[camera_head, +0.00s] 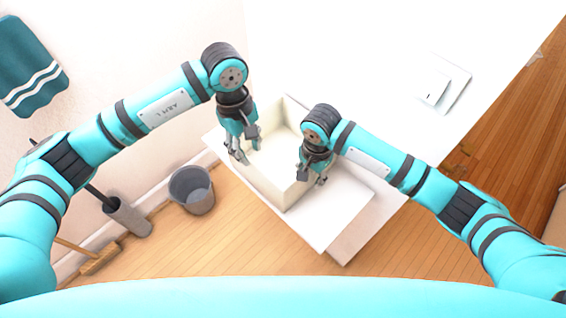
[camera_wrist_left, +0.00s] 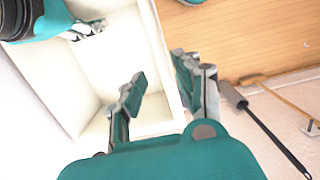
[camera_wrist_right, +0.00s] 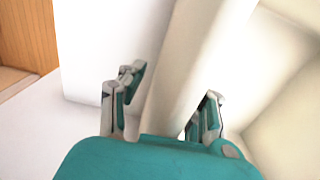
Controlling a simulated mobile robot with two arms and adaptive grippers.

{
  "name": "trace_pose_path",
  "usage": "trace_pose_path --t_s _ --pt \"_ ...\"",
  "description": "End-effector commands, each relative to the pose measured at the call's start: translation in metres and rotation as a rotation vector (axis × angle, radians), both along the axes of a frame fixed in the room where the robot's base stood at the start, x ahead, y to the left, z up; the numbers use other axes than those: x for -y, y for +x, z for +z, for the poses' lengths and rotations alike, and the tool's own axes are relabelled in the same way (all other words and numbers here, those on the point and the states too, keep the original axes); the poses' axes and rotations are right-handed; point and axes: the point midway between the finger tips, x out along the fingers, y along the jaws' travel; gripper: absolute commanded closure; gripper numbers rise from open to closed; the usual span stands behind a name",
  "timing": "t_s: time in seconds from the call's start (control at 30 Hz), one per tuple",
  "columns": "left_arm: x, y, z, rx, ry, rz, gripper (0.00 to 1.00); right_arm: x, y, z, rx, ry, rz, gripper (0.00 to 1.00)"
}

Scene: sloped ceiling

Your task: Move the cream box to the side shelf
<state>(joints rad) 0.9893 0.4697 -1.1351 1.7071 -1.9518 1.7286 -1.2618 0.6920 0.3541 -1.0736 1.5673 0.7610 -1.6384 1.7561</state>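The cream box (camera_head: 268,188) is an open-topped, empty-looking tray on a low white surface (camera_head: 345,215) in the head view. My left gripper (camera_head: 240,154) is at its left wall. In the left wrist view, the fingers of this gripper (camera_wrist_left: 163,88) are apart, one over the inside of the box (camera_wrist_left: 158,45) and one outside its wall. My right gripper (camera_head: 312,180) is at the opposite wall. In the right wrist view, its fingers (camera_wrist_right: 168,92) are apart on either side of a cream wall (camera_wrist_right: 182,65). Contact with the walls cannot be told.
A grey bucket (camera_head: 192,190), a dark-handled brush in a grey holder (camera_head: 128,217) and a broom (camera_head: 100,258) stand at the left wall. A teal towel (camera_head: 32,68) hangs there. A large white surface (camera_head: 370,50) with a small raised plate (camera_head: 433,88) lies beyond the box.

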Motion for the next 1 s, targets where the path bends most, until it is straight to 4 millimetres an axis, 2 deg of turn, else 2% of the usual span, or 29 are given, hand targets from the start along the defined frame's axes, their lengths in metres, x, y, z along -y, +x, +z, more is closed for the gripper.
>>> trace_pose_path --t_s 0.1,0.33,0.8,1.0 --pt "-0.002 0.002 0.016 0.002 0.001 0.000 0.68 0.000 0.000 0.000 0.000 0.000 0.000 0.68" --pt "-0.002 0.002 0.026 -0.001 0.001 0.000 0.68 -0.001 0.001 0.009 0.001 0.003 0.001 0.68" --pt "-0.002 0.002 0.025 -0.001 0.001 0.000 0.68 -0.001 0.001 0.100 0.002 0.002 0.001 0.68" --pt "-0.002 0.002 0.025 -0.001 0.001 0.000 0.68 0.000 0.000 0.118 0.000 0.000 0.001 0.68"
